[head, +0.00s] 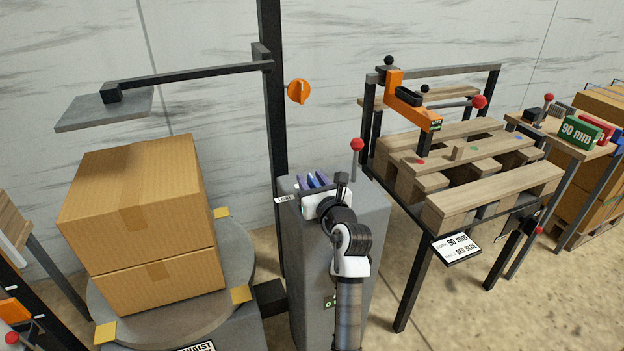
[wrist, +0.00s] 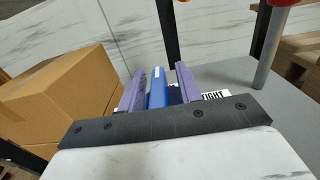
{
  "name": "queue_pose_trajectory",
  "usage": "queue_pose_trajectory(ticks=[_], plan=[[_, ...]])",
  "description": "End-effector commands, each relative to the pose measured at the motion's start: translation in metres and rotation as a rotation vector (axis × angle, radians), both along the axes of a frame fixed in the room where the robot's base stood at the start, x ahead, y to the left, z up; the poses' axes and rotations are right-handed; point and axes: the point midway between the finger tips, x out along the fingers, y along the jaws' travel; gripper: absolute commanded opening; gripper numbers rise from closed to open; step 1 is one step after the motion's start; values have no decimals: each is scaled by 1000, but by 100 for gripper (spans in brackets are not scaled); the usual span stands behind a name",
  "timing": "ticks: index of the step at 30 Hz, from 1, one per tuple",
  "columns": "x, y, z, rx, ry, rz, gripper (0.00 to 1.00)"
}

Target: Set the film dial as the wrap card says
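A blue dial grip (wrist: 160,88) stands on the grey cabinet (head: 360,225), with a label reading "TIGHT" (wrist: 214,96) to its right in the wrist view. My gripper (wrist: 162,82) has its two purple fingers on either side of the blue grip. A gap shows on the right side, so the fingers are open around it. In the head view my gripper (head: 315,181) is over the cabinet top. A second label (head: 286,199), seemingly "LIGHT", is at the cabinet's left edge. A card (head: 197,347) reading "WAIST" is cut off at the bottom edge.
Two stacked cardboard boxes (head: 140,205) stand on a round turntable (head: 238,255) at left. A red-knobbed lever (head: 356,146) rises at the cabinet's back right. An orange knob (head: 299,91) is by the dark post.

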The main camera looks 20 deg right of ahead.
Motion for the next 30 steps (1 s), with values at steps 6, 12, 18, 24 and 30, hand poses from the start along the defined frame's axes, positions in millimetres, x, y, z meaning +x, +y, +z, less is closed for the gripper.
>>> queue_pose_trajectory(ticks=[6, 12, 18, 24, 30], plan=[[1, 0, 0, 0, 0, 0, 35], [1, 0, 0, 0, 0, 0, 12], [0, 0, 0, 0, 0, 0, 0], [0, 0, -1, 1, 0, 17, 0], [1, 1, -4, 0, -1, 95, 0]])
